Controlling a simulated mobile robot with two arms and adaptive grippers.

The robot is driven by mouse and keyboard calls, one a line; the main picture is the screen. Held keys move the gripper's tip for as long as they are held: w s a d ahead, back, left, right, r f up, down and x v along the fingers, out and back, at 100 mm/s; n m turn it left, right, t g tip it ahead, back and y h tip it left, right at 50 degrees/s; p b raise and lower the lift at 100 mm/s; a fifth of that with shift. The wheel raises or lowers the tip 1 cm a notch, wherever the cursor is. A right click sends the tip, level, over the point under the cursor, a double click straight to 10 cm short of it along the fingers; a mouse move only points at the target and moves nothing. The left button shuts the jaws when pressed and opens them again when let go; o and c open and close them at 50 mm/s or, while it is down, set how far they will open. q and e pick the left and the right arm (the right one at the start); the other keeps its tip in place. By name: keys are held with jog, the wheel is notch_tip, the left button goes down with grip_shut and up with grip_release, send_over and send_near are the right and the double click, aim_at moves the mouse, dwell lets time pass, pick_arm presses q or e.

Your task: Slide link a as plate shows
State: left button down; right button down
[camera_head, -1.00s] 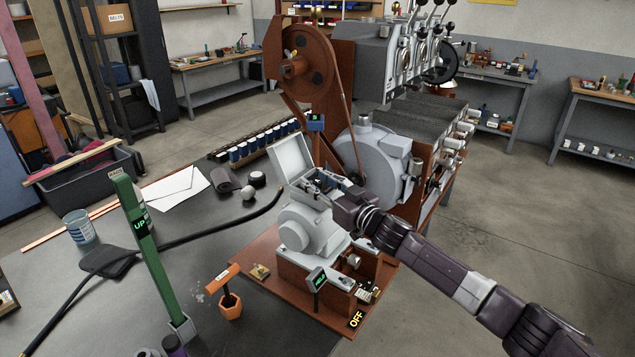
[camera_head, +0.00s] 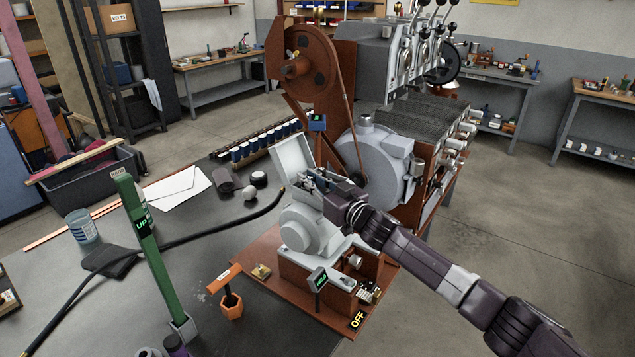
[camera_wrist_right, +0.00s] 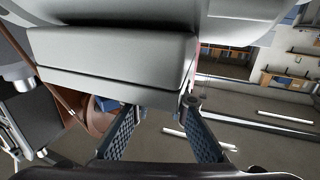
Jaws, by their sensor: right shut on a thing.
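A grey motor-like unit (camera_head: 297,228) stands on a brown base (camera_head: 262,262). The box on its top has its pale lid (camera_head: 293,158) standing open. My right gripper (camera_head: 314,183) reaches from the right into the open box, its blue fingers at the small parts there. In the right wrist view a large grey casing (camera_wrist_right: 115,55) fills the top, and the two fingers (camera_wrist_right: 162,125) point up to its lower edge, apart from each other. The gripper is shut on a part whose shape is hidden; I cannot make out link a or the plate. My left gripper is not in view.
A black hose (camera_head: 215,233) crosses the bench towards the box. A tall brown wheel frame (camera_head: 310,60) and a grey blower (camera_head: 372,160) stand behind.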

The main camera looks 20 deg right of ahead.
jog(key=c, duration=2.3)
grip_release()
jog(key=o, duration=0.5)
jog(key=shift+w+a, duration=0.2)
jog(key=shift+v, duration=6.05)
